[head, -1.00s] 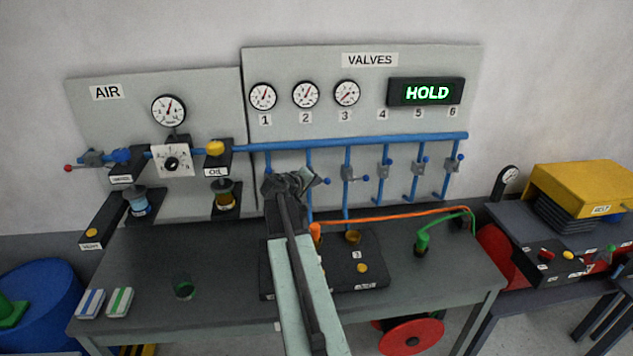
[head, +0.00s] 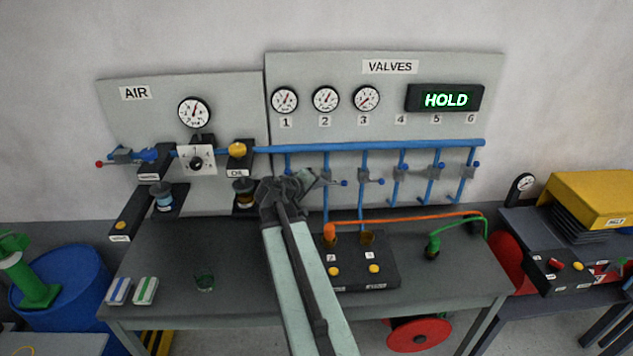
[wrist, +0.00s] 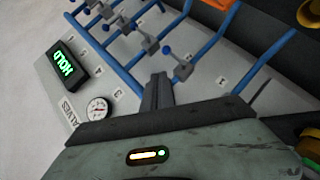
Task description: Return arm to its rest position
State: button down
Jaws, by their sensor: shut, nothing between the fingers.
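My arm reaches from the bottom middle of the head view up over the dark workbench (head: 215,312). My gripper (head: 303,183) is at its far end, in front of the blue pipes below the VALVES panel (head: 345,75). In the wrist view my gripper (wrist: 157,88) shows its fingers together, with nothing between them. Beyond them are the blue pipes with small levers and grey valve bodies, seen tilted. I cannot tell from these frames whether the fingers touch a pipe. The arm hides part of the bench and the left part of the black block.
A black block (head: 385,282) with yellow buttons stands right of my arm, with orange (head: 400,222) and green hoses behind it.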

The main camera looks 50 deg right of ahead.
jog(key=w+a+f+n+t+y+b, duration=0.1)
jog(key=w+a+f+y, duration=0.2)
jog(key=a, duration=0.6)
jog(key=w+a+f+n+t+b, duration=0.15)
jog(key=w+a+f, duration=0.25)
jog(key=a, duration=0.4)
jog(key=w+a+f+t+y+b, duration=0.1)
jog(key=w+a+f+y+b, duration=0.2)
jog(key=a, duration=0.6)
jog(key=s+a+f+g+y, duration=0.2)
jog(key=s+a+f+y, duration=0.1)
jog(key=a, duration=0.8)
jog(key=s+a+f+n+g+y, duration=0.1)
jog(key=s+a+f+g+y, duration=0.2)
jog(key=a, duration=0.9)
jog(key=s+f+y, duration=0.1)
jog(key=s+f, duration=0.2)
jog(key=shift+s+a, duration=0.15)
jog(key=shift+s, duration=0.05)
